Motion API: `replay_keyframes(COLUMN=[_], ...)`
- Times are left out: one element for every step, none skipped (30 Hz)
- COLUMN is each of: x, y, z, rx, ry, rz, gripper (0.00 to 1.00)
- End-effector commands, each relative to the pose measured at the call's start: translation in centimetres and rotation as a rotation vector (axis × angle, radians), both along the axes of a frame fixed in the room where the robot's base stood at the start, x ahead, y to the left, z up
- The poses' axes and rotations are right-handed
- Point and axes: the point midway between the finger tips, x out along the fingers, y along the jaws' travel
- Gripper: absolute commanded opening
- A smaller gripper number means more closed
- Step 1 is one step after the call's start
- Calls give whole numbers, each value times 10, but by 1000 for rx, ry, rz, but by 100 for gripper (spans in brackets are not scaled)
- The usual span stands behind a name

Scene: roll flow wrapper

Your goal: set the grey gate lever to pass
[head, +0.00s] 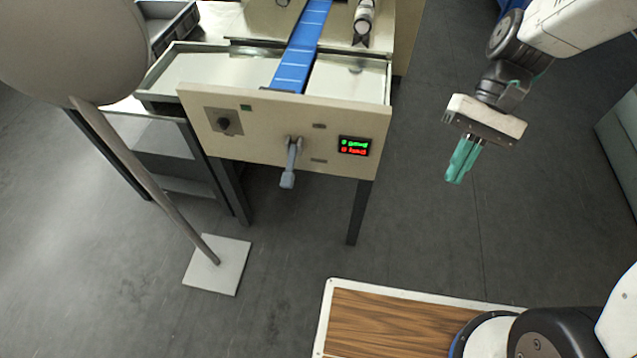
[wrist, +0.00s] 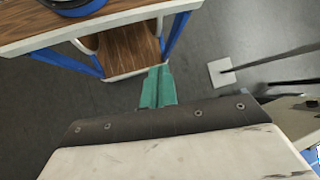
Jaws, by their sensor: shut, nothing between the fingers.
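The grey gate lever (head: 291,165) is on the cream front panel (head: 260,150) of the machine in the head view. It hangs down from its pivot, its grip end lowest and tipped slightly left. Small label plates sit to its right, one above and one below, too small to read. A small black display (head: 354,146) with a green line and a red line is right of the lever. My gripper (head: 455,182) is to the right of the panel, apart from it, pointing down, with its green fingers shut and empty. The fingers (wrist: 158,88) also show in the wrist view; the lever does not.
A black knob (head: 224,124) and a green button are on the panel's left. A blue belt (head: 295,60) runs behind it. A pole on a white square base (head: 217,265) with a large round top stands at left. Open floor lies between gripper and panel.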

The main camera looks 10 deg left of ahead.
Motion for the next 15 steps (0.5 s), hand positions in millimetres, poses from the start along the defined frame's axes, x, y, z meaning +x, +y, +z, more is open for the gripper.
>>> replay_keyframes(x=[5,7,11,13,15,19,21,23,26,28,30,32,34,36,38], y=[8,13,20,24,29,36,41,46,53,58,63,69,74,79,86], z=[-11,-16,-23,-29,-35,-42,-49,-55,-63,-69,-76,-85,-91,-98,-107], rx=[16,27,42,53,64,80,92,102,117,129,140,155,167,179,194], ry=[44,67,97,120,142,170,193,215,244,266,287,314,336,356,384], rz=[-9,-16,-28,-37,-45,-57,-65,-74,-88,-99,-109,-124,-137,-147,-165], gripper=[0,0,0,0,0,0,0,0,0,0,0,0,0,0,0])
